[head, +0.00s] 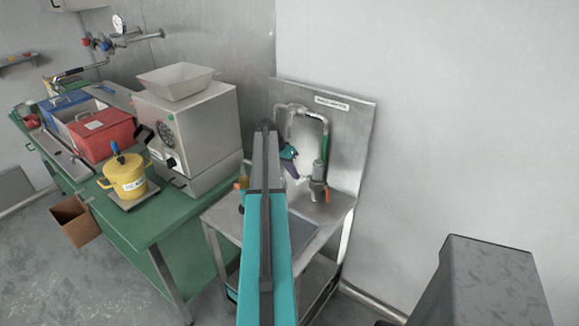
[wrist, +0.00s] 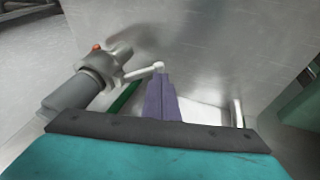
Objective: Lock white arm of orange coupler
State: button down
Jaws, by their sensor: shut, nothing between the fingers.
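In the wrist view a grey metal coupler (wrist: 98,70) with a small orange part (wrist: 96,47) is at the upper left. A pale arm (wrist: 140,71) sticks out from it to the right and ends in a small knob. My gripper (wrist: 161,77) has its purple fingers shut and empty, with the tips right at the knob; I cannot tell if they touch. In the head view my gripper (head: 295,176) is left of the grey upright fitting (head: 317,184), which has an orange part (head: 327,194) at its side. The pale arm cannot be made out there.
The fitting stands on a steel stand with a metal back panel (head: 352,135) and a green hose (head: 326,135). Left is a green bench (head: 165,215) with a grinder (head: 190,125), a yellow pot (head: 125,175) and a red bin (head: 103,133). A second orange part (head: 242,182) is left of my arm.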

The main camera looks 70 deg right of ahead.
jog(key=shift+s+f, duration=0.15)
jog(key=shift+s, duration=0.05)
jog(key=shift+f, duration=0.15)
jog(key=shift+f+b, duration=0.55)
jog(key=shift+b, duration=0.8)
jog(key=shift+r, duration=0.3)
jog(key=shift+r, duration=0.5)
jog(key=shift+r+p, duration=0.1)
jog(key=shift+p, duration=0.2)
